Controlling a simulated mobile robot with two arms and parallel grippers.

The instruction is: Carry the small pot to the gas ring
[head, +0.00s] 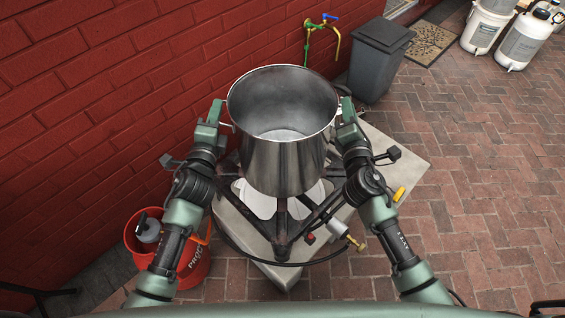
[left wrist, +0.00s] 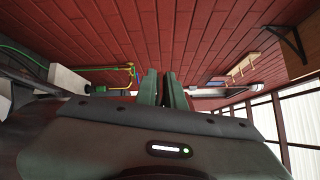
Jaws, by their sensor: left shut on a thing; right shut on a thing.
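The small pot (head: 284,155) is a tall, open steel pot, upright and seemingly empty, in the middle of the head view. It is directly over the gas ring (head: 283,232), a dark metal frame with splayed legs. I cannot tell whether the pot's base touches the frame, because the pot hides the burner's middle. My left gripper (head: 217,113) is shut on the pot's left side handle. My right gripper (head: 347,110) is shut on its right side handle. In the left wrist view, the left gripper's fingers (left wrist: 164,90) show close together; the handle is not clear there.
The ring stands on a pale slab (head: 275,272) with a hose and brass fitting (head: 354,240). A brick wall (head: 100,90) runs along the left. A grey bin (head: 378,65) stands behind.

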